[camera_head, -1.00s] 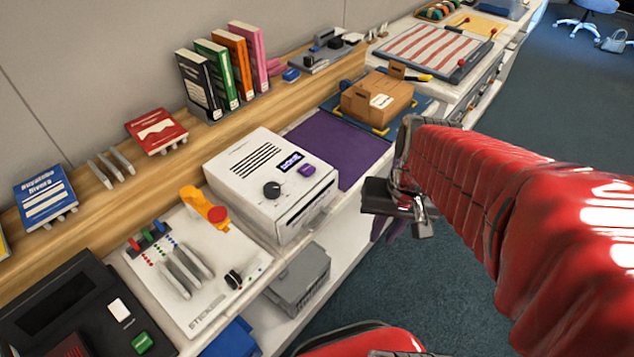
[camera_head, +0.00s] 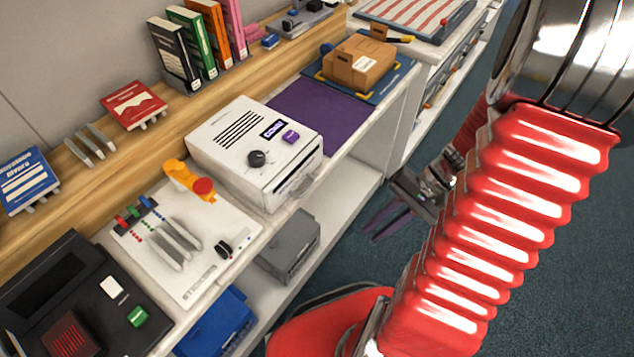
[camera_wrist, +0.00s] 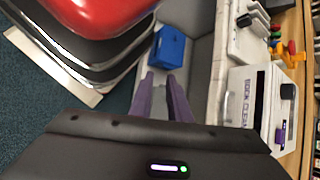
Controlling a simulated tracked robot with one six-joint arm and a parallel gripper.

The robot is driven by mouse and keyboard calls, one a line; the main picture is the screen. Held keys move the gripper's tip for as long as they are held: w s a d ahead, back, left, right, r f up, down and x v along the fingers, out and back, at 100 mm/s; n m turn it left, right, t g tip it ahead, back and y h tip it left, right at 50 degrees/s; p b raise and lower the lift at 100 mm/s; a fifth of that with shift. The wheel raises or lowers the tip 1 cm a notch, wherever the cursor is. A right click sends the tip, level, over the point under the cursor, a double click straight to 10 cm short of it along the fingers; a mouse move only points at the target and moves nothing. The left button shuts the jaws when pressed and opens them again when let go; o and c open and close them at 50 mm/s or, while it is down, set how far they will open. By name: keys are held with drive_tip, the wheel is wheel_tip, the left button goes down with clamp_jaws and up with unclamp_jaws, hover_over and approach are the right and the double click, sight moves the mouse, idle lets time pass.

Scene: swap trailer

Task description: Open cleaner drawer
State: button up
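The cleaner (camera_head: 245,160) is a white box on the bench with a black knob, a small display and a purple button. Its drawer front (camera_head: 298,182) faces the aisle and looks closed, with a pale handle; the cleaner also shows at the right of the wrist view (camera_wrist: 243,92). My gripper (camera_head: 380,226) is out over the floor, to the right of the cleaner and apart from it. In the wrist view its two purple fingers (camera_wrist: 162,80) stand apart with nothing between them, left of the cleaner.
A grey box (camera_head: 290,247) and a blue box (camera_head: 215,322) are on the lower shelf below the bench. A white switch panel (camera_head: 195,265) stands left of the cleaner, a purple mat (camera_head: 318,120) and a cardboard box (camera_head: 358,62) beyond it. The aisle floor is clear.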

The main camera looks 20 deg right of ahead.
drive_tip(key=w+d+n+t+y, duration=0.1)
drive_tip(key=w+d+t+y, duration=0.2)
drive_tip(key=w+t+y, duration=0.2)
drive_tip(key=w+r+t, duration=0.1)
drive_tip(key=w+t, duration=0.2)
drive_tip(key=shift+w+n+t, duration=0.3)
drive_tip(key=shift+n, duration=0.1)
drive_tip(key=shift+f, duration=0.1)
drive_tip(key=x, duration=1.3)
drive_tip(key=shift+w+a, duration=0.25)
drive_tip(key=shift+a, duration=0.05)
drive_tip(key=shift+f, duration=0.1)
drive_tip(key=shift+c, duration=0.3)
clamp_jaws()
